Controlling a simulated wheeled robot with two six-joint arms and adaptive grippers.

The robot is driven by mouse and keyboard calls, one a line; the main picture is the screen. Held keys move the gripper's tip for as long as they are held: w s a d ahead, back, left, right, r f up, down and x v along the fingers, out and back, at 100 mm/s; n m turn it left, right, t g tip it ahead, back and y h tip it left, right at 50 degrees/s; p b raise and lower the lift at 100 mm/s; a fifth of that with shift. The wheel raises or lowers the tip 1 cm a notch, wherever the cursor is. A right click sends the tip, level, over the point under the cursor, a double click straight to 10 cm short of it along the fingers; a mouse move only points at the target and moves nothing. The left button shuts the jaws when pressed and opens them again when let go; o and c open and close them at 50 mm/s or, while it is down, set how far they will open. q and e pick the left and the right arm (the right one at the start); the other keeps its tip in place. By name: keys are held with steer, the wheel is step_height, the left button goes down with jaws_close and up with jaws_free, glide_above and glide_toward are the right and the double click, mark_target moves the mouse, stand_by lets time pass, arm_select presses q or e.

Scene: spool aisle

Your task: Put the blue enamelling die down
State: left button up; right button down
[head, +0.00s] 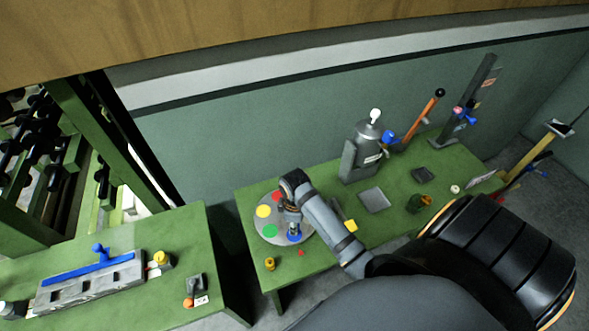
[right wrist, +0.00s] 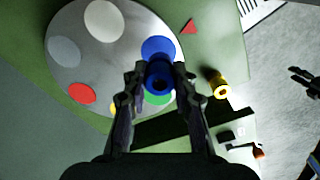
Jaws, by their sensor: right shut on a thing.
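The blue enamelling die (right wrist: 159,76) is a small blue spool with a dark hole, held between the fingers of my right gripper (right wrist: 159,82). In the head view my right gripper (head: 293,217) is over the round grey plate (head: 257,226), with the blue die (head: 294,237) below it. The plate has coloured spots; the blue spot (right wrist: 158,47) shows just past the die in the right wrist view, partly covered by it. I cannot tell whether the die touches the plate. My left gripper (right wrist: 298,78) shows at the right wrist view's right edge, fingers apart and empty.
A yellow spool (head: 270,264) and a red triangle (head: 300,253) lie beside the plate on the green bench (head: 400,190). A second green bench (head: 190,235) is at left, across a gap.

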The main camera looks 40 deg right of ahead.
steer(key=f+p, duration=0.1)
steer(key=f, duration=0.2)
steer(key=shift+w+f+p, duration=0.1)
steer(key=shift+w+p, duration=0.1)
steer(key=shift+p, duration=0.1)
steer(key=shift+f, duration=0.1)
steer(key=shift+f, duration=0.15)
steer(key=c, duration=1.1)
jaws_free()
steer(key=shift+o, duration=0.2)
step_height(320, 180, up, 11)
steer(key=b, duration=0.2)
steer(key=shift+b, duration=0.35)
steer(key=shift+r, duration=0.7)
